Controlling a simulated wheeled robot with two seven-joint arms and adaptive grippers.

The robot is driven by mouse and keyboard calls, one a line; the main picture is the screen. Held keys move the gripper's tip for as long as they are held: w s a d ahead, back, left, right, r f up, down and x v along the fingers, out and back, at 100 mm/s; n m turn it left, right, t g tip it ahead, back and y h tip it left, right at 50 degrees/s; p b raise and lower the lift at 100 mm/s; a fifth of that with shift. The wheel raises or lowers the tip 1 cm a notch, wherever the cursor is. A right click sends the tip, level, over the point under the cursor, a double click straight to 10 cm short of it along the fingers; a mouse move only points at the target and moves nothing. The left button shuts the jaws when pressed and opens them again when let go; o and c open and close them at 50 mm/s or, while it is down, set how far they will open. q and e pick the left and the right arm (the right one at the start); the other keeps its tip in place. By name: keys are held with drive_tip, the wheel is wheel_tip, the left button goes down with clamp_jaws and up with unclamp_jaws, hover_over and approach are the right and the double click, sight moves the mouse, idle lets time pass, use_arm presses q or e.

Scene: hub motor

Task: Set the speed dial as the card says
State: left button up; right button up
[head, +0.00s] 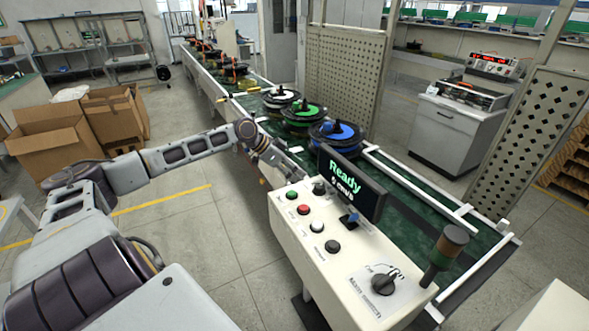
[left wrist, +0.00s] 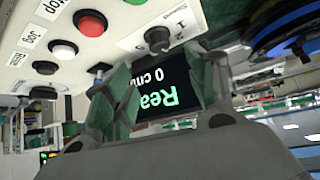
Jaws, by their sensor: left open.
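The speed dial (head: 319,187) is a small black knob at the far end of the white control box. In the left wrist view the dial (left wrist: 158,39) sits beside printed numbers and a label reading Speed. My left gripper (head: 287,168) is just left of the dial in the head view. In the left wrist view its two greenish fingers (left wrist: 160,78) are spread apart, with the dial beyond the gap and nothing held. The display (head: 350,184) reads Ready, with a 0 and a unit below. I cannot make out a card. My right gripper is not in view.
The control box (head: 340,255) carries a red button (head: 303,210), a white button (head: 317,226), a blue switch (head: 349,219) and a large black main switch (head: 383,284). A signal lamp (head: 446,250) stands at its right. The green conveyor (head: 408,220) behind carries several wheel hubs.

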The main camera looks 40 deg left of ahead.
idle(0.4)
use_arm(q)
drive_tip(key=w+d+r+m+t+h+p, duration=0.1)
drive_tip(key=w+d+r+p, duration=0.3)
drive_tip(key=r, duration=0.4)
drive_tip(key=w+d+r+m+t+h+p, duration=0.1)
drive_tip(key=w+d+r+p, duration=0.15)
drive_tip(key=d+r, duration=0.35)
drive_tip(key=s+a+f+n+g+y+p, duration=0.1)
drive_tip(key=s+a+f+n+g+y, duration=0.3)
drive_tip(key=f, duration=0.6)
drive_tip(key=shift+s+a+n+g+y, duration=0.3)
drive_tip(key=shift+s+a+n+y, duration=0.25)
drive_tip(key=shift+a+n+y, duration=0.5)
drive_tip(key=shift+d, duration=0.15)
